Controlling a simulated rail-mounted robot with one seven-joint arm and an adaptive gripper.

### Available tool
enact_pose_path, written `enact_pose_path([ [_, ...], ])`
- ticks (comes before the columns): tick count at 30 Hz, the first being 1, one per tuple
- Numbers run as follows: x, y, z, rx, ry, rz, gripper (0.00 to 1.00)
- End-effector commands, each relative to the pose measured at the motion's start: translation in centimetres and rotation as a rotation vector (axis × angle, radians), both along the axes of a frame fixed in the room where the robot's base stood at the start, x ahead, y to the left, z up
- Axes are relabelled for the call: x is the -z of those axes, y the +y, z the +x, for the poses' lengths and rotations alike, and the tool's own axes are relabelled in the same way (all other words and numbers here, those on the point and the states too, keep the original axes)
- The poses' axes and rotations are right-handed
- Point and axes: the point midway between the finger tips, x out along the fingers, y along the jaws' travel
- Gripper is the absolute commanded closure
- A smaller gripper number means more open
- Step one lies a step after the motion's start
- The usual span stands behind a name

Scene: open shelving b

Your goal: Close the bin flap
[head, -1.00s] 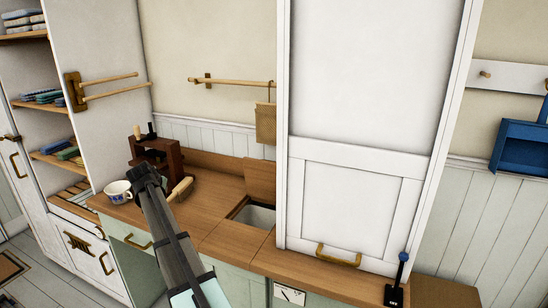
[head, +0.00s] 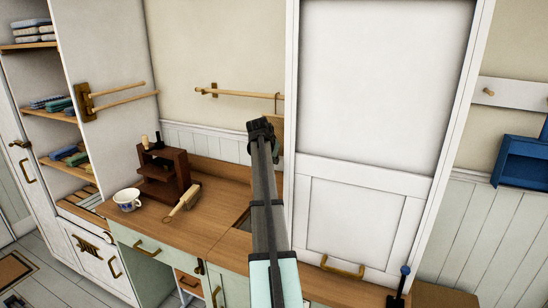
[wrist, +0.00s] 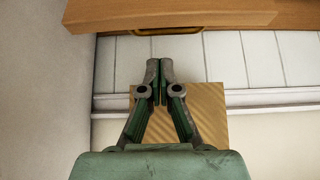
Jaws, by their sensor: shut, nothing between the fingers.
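The bin flap (wrist: 215,14) is a wooden panel across the top of the wrist view, with a brass handle (wrist: 165,30) along its edge. In the head view the flap is mostly hidden behind my arm. A small part of the dark bin opening (head: 243,218) shows in the worktop left of my arm. My gripper (head: 260,124) is raised above the worktop in front of the wall. In the wrist view my gripper (wrist: 160,70) has its fingers together and empty, with a visible gap between fingertips and handle.
A tall white cabinet front (head: 365,215) stands close on the right. A hanging wooden board (wrist: 185,97) is behind the gripper, below a wall rail (head: 240,91).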

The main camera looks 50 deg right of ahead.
Motion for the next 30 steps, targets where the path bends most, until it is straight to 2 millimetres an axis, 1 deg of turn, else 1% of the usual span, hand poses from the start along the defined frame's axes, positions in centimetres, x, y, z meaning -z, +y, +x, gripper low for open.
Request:
enact_pose_path([
  [1,0.5,-0.6,0.2,0.001,0.001,0.001,1.00],
  [6,2.8,-2.3,0.6,-0.001,0.001,0.002,1.00],
  [13,4.9,-3.8,0.9,-0.001,-0.001,0.000,1.00],
  [18,5.5,-4.1,1.0,-0.001,-0.001,-0.001,1.00],
  [30,5.6,-4.1,0.7,0.002,-0.002,-0.006,1.00],
])
